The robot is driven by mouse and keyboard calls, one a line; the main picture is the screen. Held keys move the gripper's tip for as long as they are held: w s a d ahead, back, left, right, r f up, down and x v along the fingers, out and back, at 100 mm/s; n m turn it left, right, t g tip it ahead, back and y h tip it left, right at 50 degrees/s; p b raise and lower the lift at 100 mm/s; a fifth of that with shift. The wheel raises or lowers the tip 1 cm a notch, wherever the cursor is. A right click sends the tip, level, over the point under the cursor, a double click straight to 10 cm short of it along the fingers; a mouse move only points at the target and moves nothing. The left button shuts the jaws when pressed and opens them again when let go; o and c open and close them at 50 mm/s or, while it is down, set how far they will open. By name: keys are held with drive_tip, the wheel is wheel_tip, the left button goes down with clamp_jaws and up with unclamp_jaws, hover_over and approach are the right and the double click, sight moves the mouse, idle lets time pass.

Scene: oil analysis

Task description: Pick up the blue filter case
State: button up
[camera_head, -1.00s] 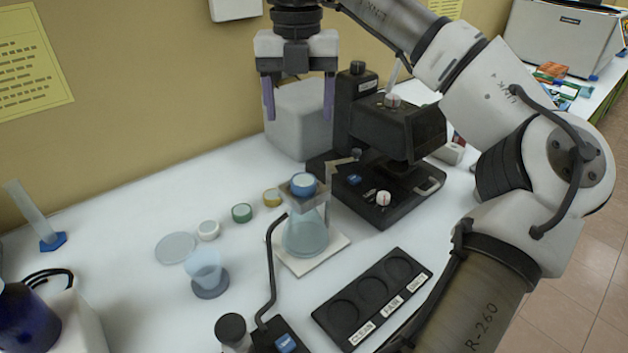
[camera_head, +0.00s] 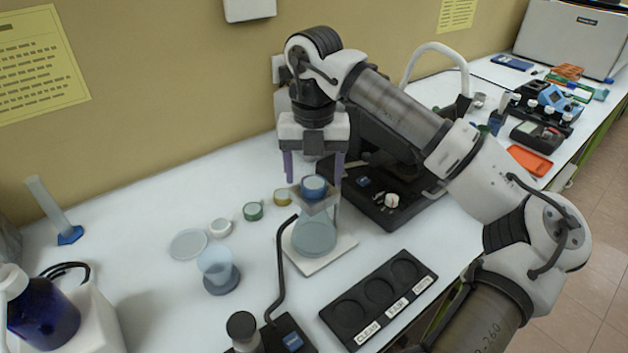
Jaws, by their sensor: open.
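The blue filter case (camera_head: 314,186) is a small round blue case with a pale top. It sits on a small square plate above a clear conical flask (camera_head: 314,236), which stands on a white square base (camera_head: 330,260). My gripper (camera_head: 314,170) points down with its two purple fingers spread. The fingers appear just above the case, one to each side of it in the picture. The gripper is open and holds nothing. I cannot tell the exact depth between fingers and case.
A black three-well tray (camera_head: 378,296) lies in front. A black instrument (camera_head: 395,205) stands behind right.

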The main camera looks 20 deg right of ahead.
sight(314, 183)
drive_tip(key=shift+f, duration=0.85)
drive_tip(key=shift+c, duration=0.5)
drive_tip(key=c, duration=1)
drive_tip(key=shift+o, duration=0.2)
drive_tip(key=shift+r, duration=0.1)
wheel_tip(314, 183, up, 10)
drive_tip(key=b, duration=0.2)
